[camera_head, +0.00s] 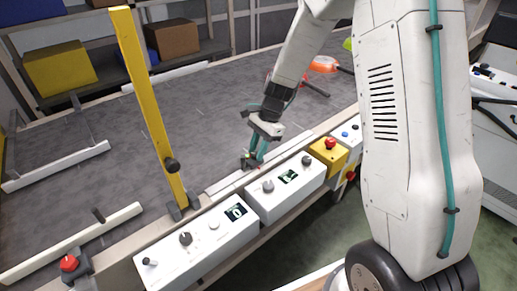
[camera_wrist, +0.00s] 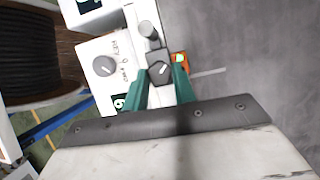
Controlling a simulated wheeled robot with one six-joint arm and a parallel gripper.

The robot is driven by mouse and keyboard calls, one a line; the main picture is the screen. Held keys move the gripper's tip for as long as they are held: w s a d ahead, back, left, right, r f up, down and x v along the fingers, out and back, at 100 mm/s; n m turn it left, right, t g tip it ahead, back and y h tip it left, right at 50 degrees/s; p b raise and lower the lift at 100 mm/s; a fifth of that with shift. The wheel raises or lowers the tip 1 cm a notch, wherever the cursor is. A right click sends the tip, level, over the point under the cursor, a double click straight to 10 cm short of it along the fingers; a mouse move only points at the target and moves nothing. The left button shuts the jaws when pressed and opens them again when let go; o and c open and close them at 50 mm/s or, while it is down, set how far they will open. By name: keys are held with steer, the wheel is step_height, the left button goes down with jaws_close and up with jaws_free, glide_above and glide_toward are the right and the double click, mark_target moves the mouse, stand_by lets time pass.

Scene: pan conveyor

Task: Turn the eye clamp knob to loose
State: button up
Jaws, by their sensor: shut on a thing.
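The eye clamp knob (camera_wrist: 158,72) is a dark knob with a white pointer mark, between the fingertips in the wrist view. My gripper (camera_wrist: 160,80) has two green fingers, one on each side of the knob, and is shut on it. The pointer slants up and to the right in that view. In the head view my gripper (camera_head: 257,156) reaches down to the small dark eye unit (camera_head: 247,161) at the near edge of the conveyor (camera_head: 215,110), and its fingers hide the knob. The eye's lit orange-green face (camera_wrist: 180,58) shows just right of the knob in the wrist view.
Two white control boxes (camera_head: 205,249) (camera_head: 292,190) with knobs and displays stand along the near rail. A yellow box with a red button (camera_head: 330,144) is to their right. A yellow post (camera_head: 150,105) rises left of my gripper.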

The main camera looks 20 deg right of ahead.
steer(key=n, duration=0.1)
steer(key=n+g, duration=0.1)
steer(key=n, duration=0.1)
steer(key=n+h, duration=0.1)
steer(key=shift+w+a+n+g, duration=0.1)
steer(key=shift+w+n+g, duration=0.15)
steer(key=shift+n+g, duration=0.05)
steer(key=n+g+h, duration=0.1)
steer(key=n, duration=0.3)
steer(key=shift+w+a, duration=0.1)
steer(key=shift+a, duration=0.05)
steer(key=shift+r+n, duration=0.1)
steer(key=shift+n, duration=0.2)
steer(key=o, duration=1)
steer(key=v, duration=0.7)
steer(key=shift+w+r, duration=0.15)
steer(key=shift+r, duration=0.15)
